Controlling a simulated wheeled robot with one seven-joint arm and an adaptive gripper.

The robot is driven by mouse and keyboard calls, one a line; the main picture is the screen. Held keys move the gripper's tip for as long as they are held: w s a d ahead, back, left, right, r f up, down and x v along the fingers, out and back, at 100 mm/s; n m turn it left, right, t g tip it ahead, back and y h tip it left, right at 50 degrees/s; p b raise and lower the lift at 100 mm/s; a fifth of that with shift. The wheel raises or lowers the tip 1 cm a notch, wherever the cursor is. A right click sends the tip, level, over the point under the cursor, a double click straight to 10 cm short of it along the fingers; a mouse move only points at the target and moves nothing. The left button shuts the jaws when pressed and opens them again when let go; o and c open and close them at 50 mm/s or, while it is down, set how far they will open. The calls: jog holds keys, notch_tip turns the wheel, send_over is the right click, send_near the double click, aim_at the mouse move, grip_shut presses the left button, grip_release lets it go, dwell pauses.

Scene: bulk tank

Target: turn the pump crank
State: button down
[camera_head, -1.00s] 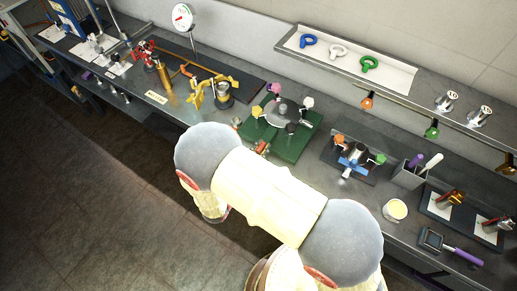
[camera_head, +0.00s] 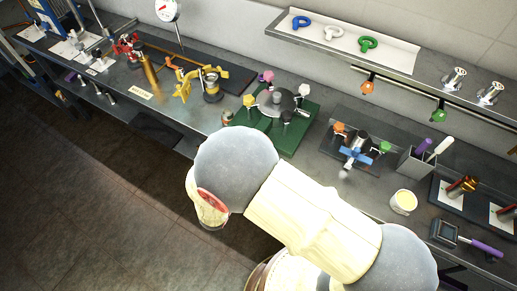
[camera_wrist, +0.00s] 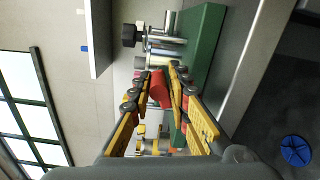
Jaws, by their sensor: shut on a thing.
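My gripper (camera_wrist: 166,72) has its yellow fingers closed around a red cylindrical grip (camera_wrist: 160,88), which looks like the handle of the pump crank. The rest of the crank is mostly hidden by the fingers. Beside the fingers in the wrist view is a green base plate (camera_wrist: 204,48) with metal posts. In the head view the green base (camera_head: 297,138) carries a grey disc with several coloured knobs and stands on the bench, just beyond my arm. My gripper and the red grip are hidden behind my arm there.
Yellow valve fittings (camera_head: 185,86) stand left of the green base. A dark plate with a blue cross handle (camera_head: 352,153) and a cream cup (camera_head: 403,201) lie to the right. A shelf with coloured rings (camera_head: 333,33) runs along the wall. The floor in front is clear.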

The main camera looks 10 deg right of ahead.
jog(key=m+b, duration=0.2)
jog(key=f+m+b, duration=0.1)
jog(key=m+b, duration=0.1)
jog(key=b, duration=0.1)
jog(key=shift+f+m, duration=0.15)
jog(key=shift+m, duration=0.15)
jog(key=m+b, duration=0.2)
jog(key=b, duration=0.1)
jog(key=shift+f, duration=0.2)
jog(key=shift+m, duration=0.3)
jog(key=c, duration=2.1)
grip_release()
jog(key=o, duration=0.3)
jog(key=shift+d+f, duration=0.1)
jog(key=shift+f, duration=0.1)
jog(key=shift+o, duration=0.2)
jog(key=v, duration=1.2)
